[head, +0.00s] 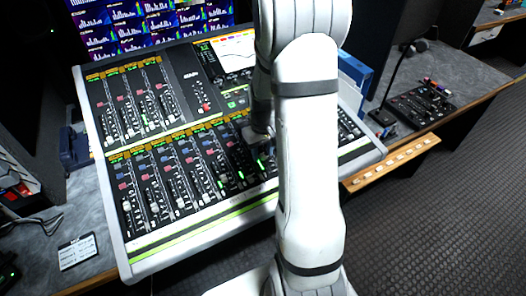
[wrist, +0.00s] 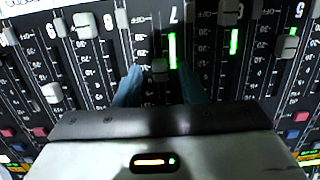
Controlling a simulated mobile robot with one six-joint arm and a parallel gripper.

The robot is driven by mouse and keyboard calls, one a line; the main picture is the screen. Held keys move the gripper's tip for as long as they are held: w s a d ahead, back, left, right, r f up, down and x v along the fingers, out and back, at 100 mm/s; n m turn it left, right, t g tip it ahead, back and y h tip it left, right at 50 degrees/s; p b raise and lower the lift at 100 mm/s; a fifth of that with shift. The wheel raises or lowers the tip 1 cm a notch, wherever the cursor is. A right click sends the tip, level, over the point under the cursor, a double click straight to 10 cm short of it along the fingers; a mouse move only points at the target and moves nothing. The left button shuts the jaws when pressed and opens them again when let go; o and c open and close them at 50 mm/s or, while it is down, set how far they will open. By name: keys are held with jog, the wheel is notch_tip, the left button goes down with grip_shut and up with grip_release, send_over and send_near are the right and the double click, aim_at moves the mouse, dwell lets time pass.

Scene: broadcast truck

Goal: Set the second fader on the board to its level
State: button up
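The mixing board (head: 160,262) stands on the desk, with rows of faders in its upper and lower banks. My gripper (wrist: 159,82) is low over the board, its blue fingers apart. A lit green bar runs beside that strip. Other caps sit on neighbouring strips, such as a light one (wrist: 85,25) near the number 8. In the head view, my arm hides most of my gripper and some faders. Which fader is the second cannot be told.
Screens with coloured graphs (head: 150,22) stand behind the board. A small control panel with a gooseneck (head: 420,105) is on the desk at right. A wooden strip with pale buttons (head: 392,163) is beside the board. A small label card (head: 77,252) lies at left.

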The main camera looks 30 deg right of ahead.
aim_at(262, 155)
notch_tip(262, 155, up, 8)
jog(key=shift+f, duration=0.25)
dwell(0.5)
